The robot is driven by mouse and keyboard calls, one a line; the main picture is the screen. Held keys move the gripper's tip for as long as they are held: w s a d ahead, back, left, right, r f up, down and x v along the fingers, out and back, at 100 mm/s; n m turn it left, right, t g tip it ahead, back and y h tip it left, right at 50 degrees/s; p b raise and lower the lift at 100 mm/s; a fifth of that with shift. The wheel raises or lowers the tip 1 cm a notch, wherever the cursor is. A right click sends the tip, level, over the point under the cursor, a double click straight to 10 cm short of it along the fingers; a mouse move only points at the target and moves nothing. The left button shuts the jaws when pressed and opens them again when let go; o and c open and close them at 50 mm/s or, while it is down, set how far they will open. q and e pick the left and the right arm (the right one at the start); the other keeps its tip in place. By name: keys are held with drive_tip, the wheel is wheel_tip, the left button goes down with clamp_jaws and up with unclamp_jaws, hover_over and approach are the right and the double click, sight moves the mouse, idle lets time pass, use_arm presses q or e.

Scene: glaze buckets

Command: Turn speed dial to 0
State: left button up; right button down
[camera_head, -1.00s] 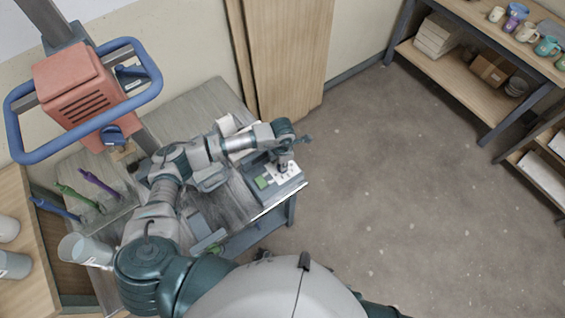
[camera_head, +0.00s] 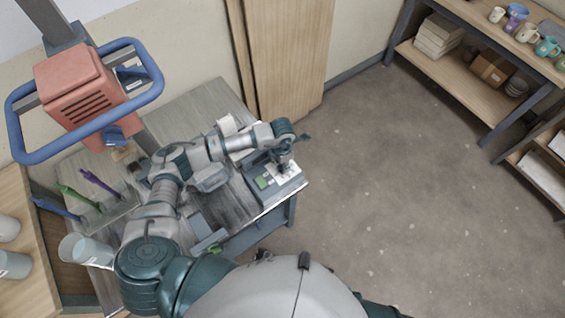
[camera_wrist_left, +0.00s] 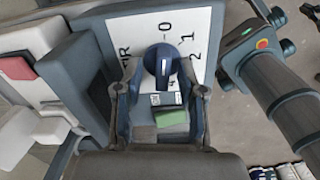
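The speed dial (camera_wrist_left: 164,62) is a dark blue knob with a white line on it. It sits on a white scale plate (camera_wrist_left: 203,27) marked R, 0, 1, 2 and more, partly hidden. I cannot tell whether the fingers touch the dial. In the head view, my left gripper (camera_head: 283,161) is over the control box (camera_head: 289,186) and hides the dial. My right gripper is not in view.
The box stands on a grey table (camera_head: 190,108) near its right corner. A red mixer (camera_head: 80,85) with a blue ring guard is at upper left. Coloured tools (camera_head: 97,184) and a clear bucket (camera_head: 86,250) are at left. A shelf (camera_head: 470,85) stands at upper right; the floor between is clear.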

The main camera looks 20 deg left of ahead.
use_arm(q)
wheel_tip(320, 180, up, 12)
idle(0.5)
drive_tip(key=shift+f, duration=0.15)
idle(0.3)
